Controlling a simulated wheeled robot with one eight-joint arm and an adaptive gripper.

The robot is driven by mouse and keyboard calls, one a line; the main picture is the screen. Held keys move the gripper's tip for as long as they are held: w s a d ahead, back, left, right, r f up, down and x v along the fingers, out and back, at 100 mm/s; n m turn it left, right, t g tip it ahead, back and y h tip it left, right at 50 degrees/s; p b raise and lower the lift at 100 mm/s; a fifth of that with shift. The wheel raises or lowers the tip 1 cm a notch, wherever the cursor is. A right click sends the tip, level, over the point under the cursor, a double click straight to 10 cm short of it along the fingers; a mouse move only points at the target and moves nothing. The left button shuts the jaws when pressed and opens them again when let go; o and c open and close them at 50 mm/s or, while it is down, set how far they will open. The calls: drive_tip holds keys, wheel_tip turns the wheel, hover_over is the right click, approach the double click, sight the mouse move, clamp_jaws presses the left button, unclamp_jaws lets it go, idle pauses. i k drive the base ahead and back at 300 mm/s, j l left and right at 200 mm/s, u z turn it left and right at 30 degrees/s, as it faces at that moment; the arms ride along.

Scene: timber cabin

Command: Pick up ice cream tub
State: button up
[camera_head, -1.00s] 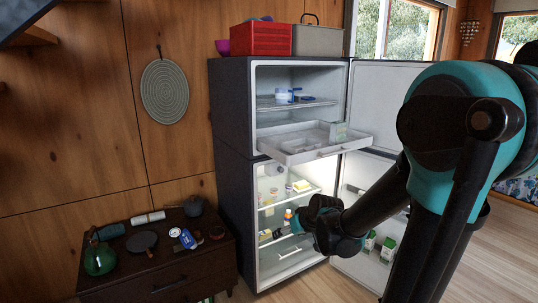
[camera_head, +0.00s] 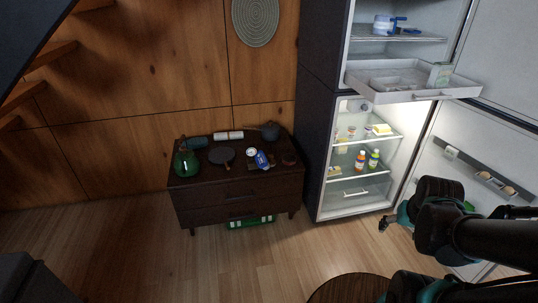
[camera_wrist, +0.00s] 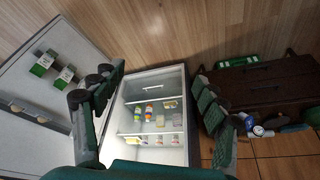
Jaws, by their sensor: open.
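A round white-and-blue tub (camera_head: 383,25), which looks like the ice cream tub, stands on the wire shelf of the open freezer at the top of the head view. Its label is too small to read. My gripper (camera_head: 388,222) is low in front of the open fridge, well below and apart from the tub. In the wrist view my gripper (camera_wrist: 155,80) has its fingers spread wide with nothing between them. The lit fridge shelves show beyond the fingers. I cannot make out the tub in the wrist view.
The open fridge door (camera_head: 465,190) stands at right. A dark dresser (camera_head: 235,190) holds a pan, green jug and blue-and-white items.

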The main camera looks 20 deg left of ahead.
sight(260, 157)
drive_tip(key=i+j+u, duration=0.3)
drive_tip(key=i+u, duration=0.3)
drive_tip(key=i, duration=0.15)
drive_tip(key=u, duration=1.5)
